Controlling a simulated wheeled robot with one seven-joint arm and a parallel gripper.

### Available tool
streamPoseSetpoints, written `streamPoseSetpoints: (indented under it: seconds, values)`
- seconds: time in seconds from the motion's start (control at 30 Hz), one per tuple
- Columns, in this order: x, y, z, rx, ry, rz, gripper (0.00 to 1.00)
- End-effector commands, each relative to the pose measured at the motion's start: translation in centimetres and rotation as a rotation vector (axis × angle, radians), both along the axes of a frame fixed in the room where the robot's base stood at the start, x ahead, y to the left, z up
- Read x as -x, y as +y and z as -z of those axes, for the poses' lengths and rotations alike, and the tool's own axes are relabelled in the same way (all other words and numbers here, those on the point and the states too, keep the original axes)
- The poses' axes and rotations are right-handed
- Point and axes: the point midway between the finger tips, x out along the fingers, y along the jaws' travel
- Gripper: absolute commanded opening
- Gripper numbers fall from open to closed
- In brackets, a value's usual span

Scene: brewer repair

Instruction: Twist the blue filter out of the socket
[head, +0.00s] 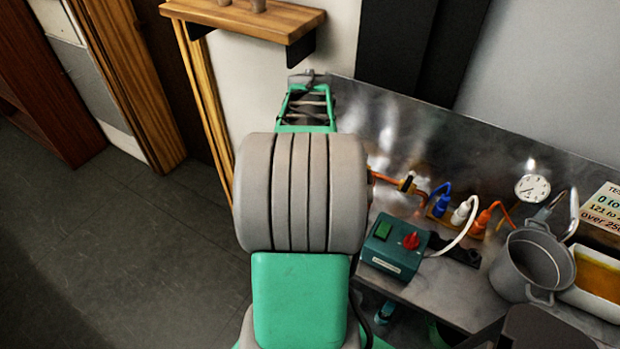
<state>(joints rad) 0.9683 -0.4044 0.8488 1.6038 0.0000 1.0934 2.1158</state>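I cannot make out a filter or its socket for certain. A small blue piece (441,205) stands in a row with a white piece (461,213) and an orange piece (484,219) on the metal worktop (395,128). They look like plugs with cables, and I cannot tell whether the blue one is the filter. My green and grey arm reaches up the middle of the head view and covers part of the worktop's left end. My gripper cannot be made out beyond it.
A green control box (393,246) with a red knob sits on the worktop's near side. A grey pot (531,264), a round dial (532,188) and a tray of amber liquid (600,275) are at the right. A wooden shelf (245,17) hangs above. Floor is clear at left.

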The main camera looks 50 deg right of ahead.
Motion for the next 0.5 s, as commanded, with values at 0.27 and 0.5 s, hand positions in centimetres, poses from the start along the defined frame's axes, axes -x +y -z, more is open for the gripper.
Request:
streamPoseSetpoints:
  seconds: [0.27, 0.5]
  values:
    - [0.0, 0.0, -0.01, 0.0, 0.0, 0.0, 0.17]
    - [-0.01, 0.0, -0.02, 0.0, 0.0, 0.0, 0.0]
